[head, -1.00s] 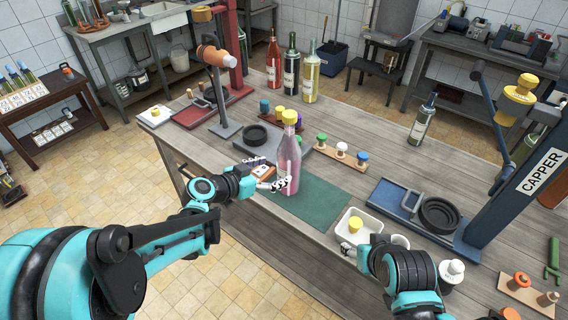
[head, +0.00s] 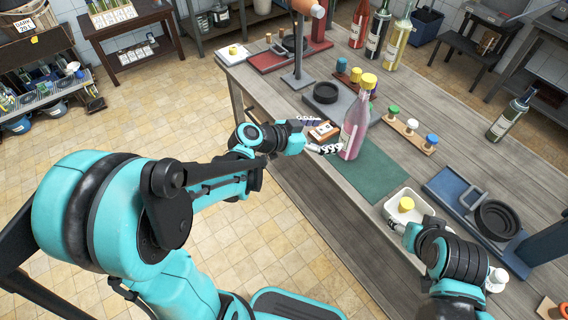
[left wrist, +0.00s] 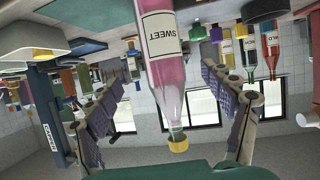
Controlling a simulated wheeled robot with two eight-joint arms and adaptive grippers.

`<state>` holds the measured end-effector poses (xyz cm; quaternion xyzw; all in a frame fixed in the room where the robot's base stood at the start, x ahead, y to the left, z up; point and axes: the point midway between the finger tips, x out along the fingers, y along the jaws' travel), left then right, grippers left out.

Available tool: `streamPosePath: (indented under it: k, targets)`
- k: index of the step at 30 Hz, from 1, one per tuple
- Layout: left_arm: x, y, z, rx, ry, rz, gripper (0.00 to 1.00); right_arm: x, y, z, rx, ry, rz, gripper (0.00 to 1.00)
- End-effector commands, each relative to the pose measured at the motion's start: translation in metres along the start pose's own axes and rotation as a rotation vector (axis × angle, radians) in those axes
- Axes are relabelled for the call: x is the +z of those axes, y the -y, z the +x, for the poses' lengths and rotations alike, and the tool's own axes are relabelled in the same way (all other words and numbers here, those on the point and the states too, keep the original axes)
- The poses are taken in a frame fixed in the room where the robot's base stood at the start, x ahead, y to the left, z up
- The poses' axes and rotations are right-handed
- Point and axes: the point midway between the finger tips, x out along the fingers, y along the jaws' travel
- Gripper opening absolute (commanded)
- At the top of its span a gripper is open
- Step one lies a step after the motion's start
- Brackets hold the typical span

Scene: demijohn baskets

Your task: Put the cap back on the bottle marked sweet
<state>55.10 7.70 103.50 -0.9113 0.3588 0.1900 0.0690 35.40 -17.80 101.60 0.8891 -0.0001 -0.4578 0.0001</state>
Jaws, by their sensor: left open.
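The pink bottle (head: 354,130) stands upright at the edge of the green mat (head: 385,180). In the left wrist view, which is upside down, its label reads SWEET (left wrist: 160,30). A yellow cap (head: 369,80) sits on its mouth, and it also shows in the left wrist view (left wrist: 178,143). My left gripper (head: 316,135) is open and empty, left of the bottle, with its fingers pointing at it. In the wrist view the bottle appears between the spread fingers. My right gripper (head: 394,226) is beside the white tray; its fingers are too small to read.
A yellow cap (head: 406,205) lies in the white tray (head: 425,205). A wooden rack (head: 410,132) holds green, white and blue stoppers. A blue capper base (head: 455,190) stands at the right. Several bottles, such as the red one (head: 360,25), stand at the back.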

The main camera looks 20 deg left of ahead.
Motion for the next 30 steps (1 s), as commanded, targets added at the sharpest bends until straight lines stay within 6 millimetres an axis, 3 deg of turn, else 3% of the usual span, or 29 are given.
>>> streamPosePath:
  k: [8, 15, 21, 25, 30]
  targets:
    - [0.025, -0.034, -0.046, -0.089, 0.231, -0.163, 0.82, 0.0, 0.0, 0.0, 0.0, 0.0, 0.0, 0.57]
    - [0.064, -0.056, -0.112, -0.298, 0.429, -0.33, 0.82, 0.0, 0.0, 0.0, 0.0, 0.0, 0.0, 0.57]
    - [0.09, -0.061, -0.161, -0.482, 0.5, -0.422, 0.82, 0.0, 0.0, 0.0, 0.0, 0.0, 0.0, 0.57]
    - [0.099, -0.06, -0.179, -0.558, 0.511, -0.452, 0.82, 0.0, 0.0, 0.0, 0.0, 0.0, 0.0, 0.57]
    - [0.103, -0.059, -0.188, -0.596, 0.514, -0.466, 0.82, 0.0, 0.0, 0.0, 0.0, 0.0, 0.0, 0.57]
